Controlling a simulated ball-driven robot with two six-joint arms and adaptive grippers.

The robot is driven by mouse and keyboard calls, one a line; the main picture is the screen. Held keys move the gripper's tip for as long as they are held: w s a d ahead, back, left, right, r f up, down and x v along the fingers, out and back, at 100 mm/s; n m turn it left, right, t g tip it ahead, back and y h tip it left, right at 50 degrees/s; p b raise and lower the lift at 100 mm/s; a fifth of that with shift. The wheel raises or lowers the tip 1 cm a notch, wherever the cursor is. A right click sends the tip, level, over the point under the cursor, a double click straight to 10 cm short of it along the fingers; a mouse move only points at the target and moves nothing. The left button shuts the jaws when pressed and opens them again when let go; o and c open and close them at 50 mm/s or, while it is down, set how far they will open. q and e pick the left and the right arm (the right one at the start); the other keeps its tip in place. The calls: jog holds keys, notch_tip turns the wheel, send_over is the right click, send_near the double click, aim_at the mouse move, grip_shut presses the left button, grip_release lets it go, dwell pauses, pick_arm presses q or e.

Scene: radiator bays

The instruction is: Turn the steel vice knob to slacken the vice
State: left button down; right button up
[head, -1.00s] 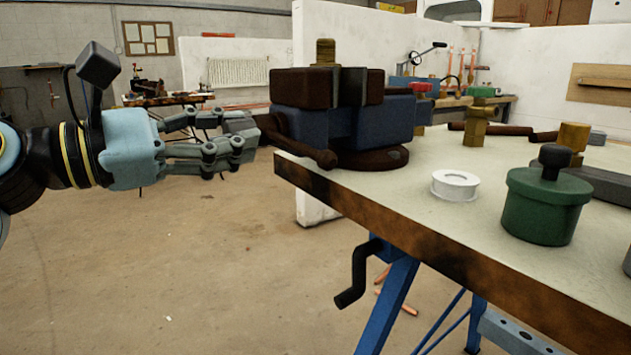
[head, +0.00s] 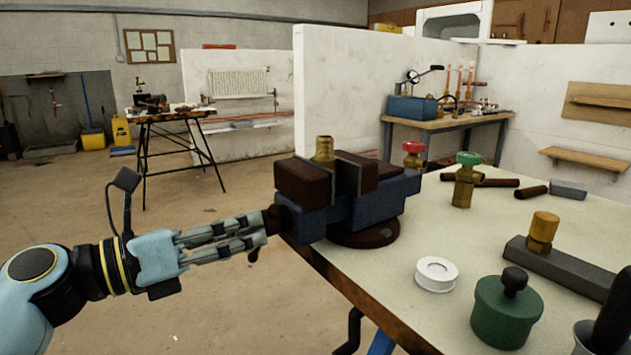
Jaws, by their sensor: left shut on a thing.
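The blue vice (head: 345,212) with dark brown jaws stands on the near left corner of the workbench. A brass fitting (head: 324,150) is upright between its jaws. The vice knob (head: 274,221) is a dark, rusty-looking piece at the vice's left end, partly hidden by my fingers. My left gripper (head: 258,229) comes in from the left and is shut on the vice knob, its fingers lying along it. A dark end, perhaps of the knob's bar, shows just below the fingertips. My right gripper is not in view.
On the workbench (head: 420,325) are a white tape roll (head: 436,274), a green pot (head: 506,310), a brass valve with a green handle (head: 465,180) and a grey block with a brass fitting (head: 565,271). The floor left of the bench is open.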

pick_arm(q)
jog(key=n+p, duration=0.4)
jog(key=p, duration=0.1)
jog(key=n+p, duration=0.2)
jog(key=n, duration=0.1)
jog(key=shift+r+p, duration=0.25)
jog(key=shift+p, duration=0.1)
jog(key=c, duration=1.4)
grip_release()
jog(key=shift+f+n, duration=0.1)
jog(key=shift+n, duration=0.3)
jog(key=shift+o, duration=1.2)
jog(key=shift+d+f, duration=0.15)
jog(key=shift+f, duration=0.05)
jog(key=v, duration=0.7)
